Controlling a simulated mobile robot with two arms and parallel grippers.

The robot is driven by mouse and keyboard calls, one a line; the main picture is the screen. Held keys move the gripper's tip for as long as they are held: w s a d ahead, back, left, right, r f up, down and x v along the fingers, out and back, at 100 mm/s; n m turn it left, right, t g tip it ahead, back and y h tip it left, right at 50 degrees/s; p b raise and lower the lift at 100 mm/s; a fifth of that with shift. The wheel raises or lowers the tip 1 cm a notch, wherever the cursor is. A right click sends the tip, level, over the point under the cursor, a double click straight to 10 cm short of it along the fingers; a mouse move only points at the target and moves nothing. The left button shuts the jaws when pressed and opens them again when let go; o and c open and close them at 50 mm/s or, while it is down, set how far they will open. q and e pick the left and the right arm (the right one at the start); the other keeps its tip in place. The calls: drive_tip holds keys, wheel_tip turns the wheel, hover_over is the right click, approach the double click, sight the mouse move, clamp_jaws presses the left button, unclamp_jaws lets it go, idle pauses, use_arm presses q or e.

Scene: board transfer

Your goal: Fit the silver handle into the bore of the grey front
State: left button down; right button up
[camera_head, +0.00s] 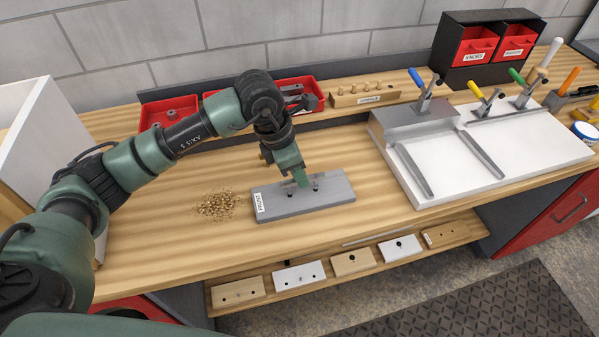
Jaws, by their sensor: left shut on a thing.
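The grey front (335,191) is a flat grey board with a white label at its left end. It lies on the wooden bench in the middle of the view, with dark bores on its top. My left gripper (303,181) points down over the middle of the board and is shut on the silver handle (289,184). The handle shows only as small silver parts on either side of the fingers, just above or at the bores. I cannot tell whether it is in them. My right gripper is not in view.
Wood shavings (217,205) lie left of the board. Red trays (168,113) and a wooden block with knobs (365,94) stand behind. A white clamping board (450,165) with toggle clamps is at right. Several fronts (299,276) lie on a lower shelf.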

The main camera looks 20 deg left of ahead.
use_arm(q)
drive_tip(key=shift+f+b, duration=0.9)
drive_tip(key=shift+f, duration=0.1)
drive_tip(key=c, duration=1.3)
unclamp_jaws()
drive_tip(key=shift+c, duration=0.2)
drive_tip(key=b+v, duration=0.1)
drive_tip(key=v, duration=0.6)
drive_tip(key=shift+s+a+r, duration=0.1)
drive_tip(key=shift+a+r, duration=0.05)
drive_tip(key=shift+r, duration=0.2)
